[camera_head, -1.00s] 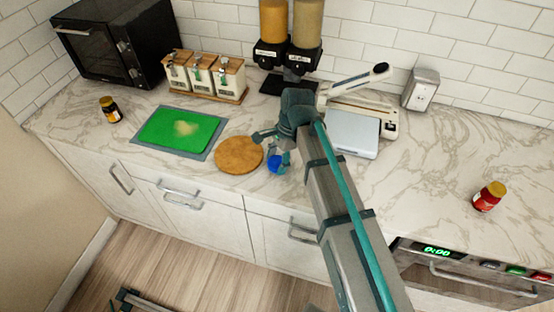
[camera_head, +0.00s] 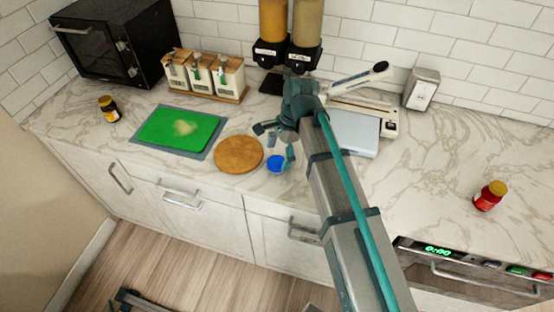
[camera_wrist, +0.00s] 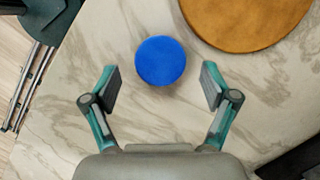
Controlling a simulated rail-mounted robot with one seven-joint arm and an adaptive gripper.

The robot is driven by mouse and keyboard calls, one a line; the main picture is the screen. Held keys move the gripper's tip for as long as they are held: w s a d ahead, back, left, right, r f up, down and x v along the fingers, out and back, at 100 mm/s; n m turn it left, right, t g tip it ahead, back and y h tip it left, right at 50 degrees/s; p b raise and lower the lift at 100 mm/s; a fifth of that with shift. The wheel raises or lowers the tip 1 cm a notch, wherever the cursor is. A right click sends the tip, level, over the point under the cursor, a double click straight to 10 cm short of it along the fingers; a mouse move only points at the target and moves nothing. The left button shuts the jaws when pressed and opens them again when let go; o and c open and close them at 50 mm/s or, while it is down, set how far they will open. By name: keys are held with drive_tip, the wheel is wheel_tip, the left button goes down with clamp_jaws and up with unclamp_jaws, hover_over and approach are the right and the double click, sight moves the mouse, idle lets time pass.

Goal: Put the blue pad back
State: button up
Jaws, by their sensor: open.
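The blue pad (camera_head: 275,163) is a small round blue disc lying on the marble counter, just right of the round wooden board (camera_head: 238,155). In the wrist view the blue pad (camera_wrist: 160,61) lies flat beyond my fingertips and centred between them. My gripper (camera_head: 274,140) is open and empty, above the counter close to the pad. In the wrist view its two fingers (camera_wrist: 161,87) are spread wide with bare counter between them. The wooden board (camera_wrist: 247,18) is at the upper right there, apart from the pad.
A green cutting board on a grey mat (camera_head: 210,150) lies left of the wooden board. A white and beige appliance (camera_head: 352,134) stands right of my wrist. A red jar (camera_head: 489,196) and a dark jar (camera_head: 108,109) stand apart. The counter's front edge is close to the pad.

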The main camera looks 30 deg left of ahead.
drive_tip(key=b+v, duration=0.1)
drive_tip(key=v, duration=0.8)
drive_tip(key=shift+r+b, duration=0.25)
drive_tip(key=shift+b, duration=0.05)
drive_tip(key=shift+w, duration=0.1)
